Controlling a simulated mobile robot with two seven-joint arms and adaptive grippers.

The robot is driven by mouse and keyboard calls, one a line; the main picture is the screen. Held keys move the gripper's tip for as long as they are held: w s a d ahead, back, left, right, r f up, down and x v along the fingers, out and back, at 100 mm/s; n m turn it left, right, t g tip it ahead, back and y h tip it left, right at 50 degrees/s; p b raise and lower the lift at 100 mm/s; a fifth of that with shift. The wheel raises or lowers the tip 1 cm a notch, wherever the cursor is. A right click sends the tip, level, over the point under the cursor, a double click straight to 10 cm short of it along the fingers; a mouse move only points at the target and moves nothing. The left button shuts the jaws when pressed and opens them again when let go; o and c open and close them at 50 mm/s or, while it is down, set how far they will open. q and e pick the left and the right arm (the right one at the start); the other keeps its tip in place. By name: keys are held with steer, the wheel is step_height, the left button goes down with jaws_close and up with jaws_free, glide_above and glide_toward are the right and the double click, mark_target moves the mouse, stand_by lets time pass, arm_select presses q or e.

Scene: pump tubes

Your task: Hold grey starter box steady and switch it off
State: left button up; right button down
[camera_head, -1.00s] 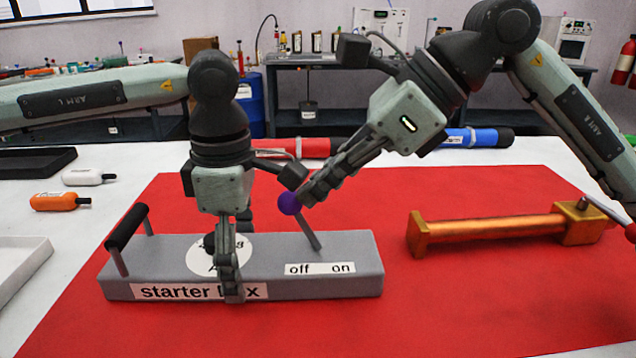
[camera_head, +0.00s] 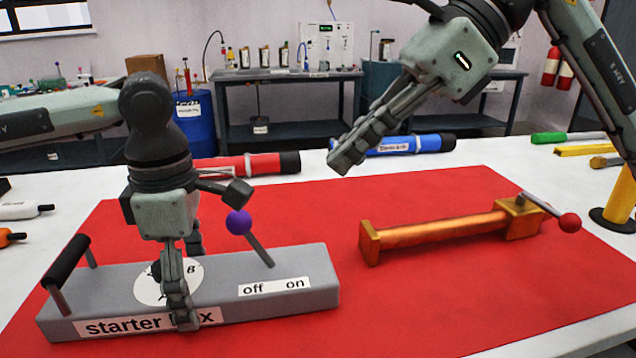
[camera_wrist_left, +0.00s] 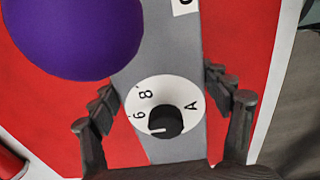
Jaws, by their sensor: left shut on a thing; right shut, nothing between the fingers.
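The grey starter box (camera_head: 225,272) lies on the red mat with its black carry handle (camera_head: 66,262) at the left. My left gripper (camera_head: 186,280) is shut across the box's width at the dial (camera_head: 143,288). The left wrist view shows its fingers on both sides of the box around the dial (camera_wrist_left: 172,92). The lever with a purple knob (camera_head: 238,222) leans left, towards the "off" side of the off/on label (camera_head: 274,287). The knob looms large in the left wrist view (camera_wrist_left: 72,30). My right gripper (camera_head: 346,160) is shut and empty, above and right of the knob, apart from it.
An orange-gold clamp-like tool (camera_head: 440,232) with a red-ended handle lies right of the box. A red tube (camera_head: 240,165) and a blue tube (camera_head: 405,144) lie at the mat's back edge. The mat (camera_head: 420,300) is clear in front of the gold tool.

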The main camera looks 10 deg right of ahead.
arm_select(q)
steer(key=o, duration=1.8)
steer(key=shift+c, duration=0.2)
